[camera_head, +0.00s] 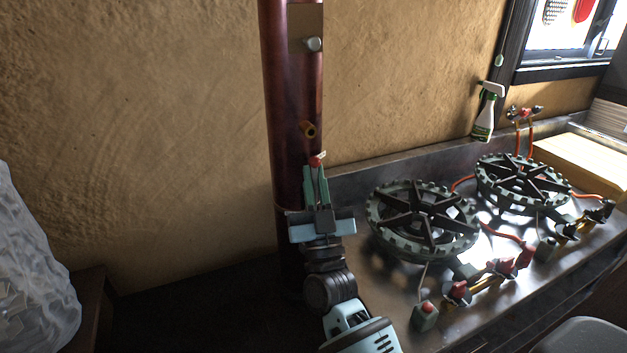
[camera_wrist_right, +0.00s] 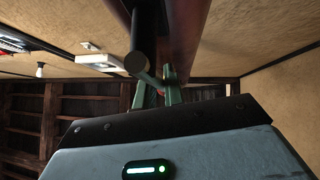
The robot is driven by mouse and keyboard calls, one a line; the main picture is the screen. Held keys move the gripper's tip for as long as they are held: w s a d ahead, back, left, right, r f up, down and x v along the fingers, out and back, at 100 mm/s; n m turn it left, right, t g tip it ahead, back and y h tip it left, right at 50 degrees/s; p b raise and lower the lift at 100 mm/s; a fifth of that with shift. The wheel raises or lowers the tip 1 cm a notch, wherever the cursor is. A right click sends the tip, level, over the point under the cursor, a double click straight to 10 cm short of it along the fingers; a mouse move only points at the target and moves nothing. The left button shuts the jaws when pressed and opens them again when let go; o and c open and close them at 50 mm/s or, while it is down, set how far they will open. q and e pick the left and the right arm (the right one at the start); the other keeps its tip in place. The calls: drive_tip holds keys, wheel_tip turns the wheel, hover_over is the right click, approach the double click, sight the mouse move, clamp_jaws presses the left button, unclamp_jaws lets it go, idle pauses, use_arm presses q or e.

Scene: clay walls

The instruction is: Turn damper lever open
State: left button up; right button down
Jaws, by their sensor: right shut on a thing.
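The damper lever (camera_head: 316,161) shows as a red tip on the front of a dark red upright pipe (camera_head: 285,120). My right gripper (camera_head: 317,172) reaches up from below, with its green fingers closed around the lever near this tip. In the right wrist view the fingers (camera_wrist_right: 161,92) pinch something with a little red between them. A thin arm there runs up to a dark round stub (camera_wrist_right: 137,62) beside the pipe (camera_wrist_right: 182,40). Much of the lever is hidden by the fingers. My left gripper is not in view.
A crumpled pale bag (camera_head: 35,265) stands at the left.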

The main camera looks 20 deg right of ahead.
sight(315, 187)
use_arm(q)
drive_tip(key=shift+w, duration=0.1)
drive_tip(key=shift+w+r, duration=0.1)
use_arm(e)
drive_tip(key=c, duration=1.5)
unclamp_jaws()
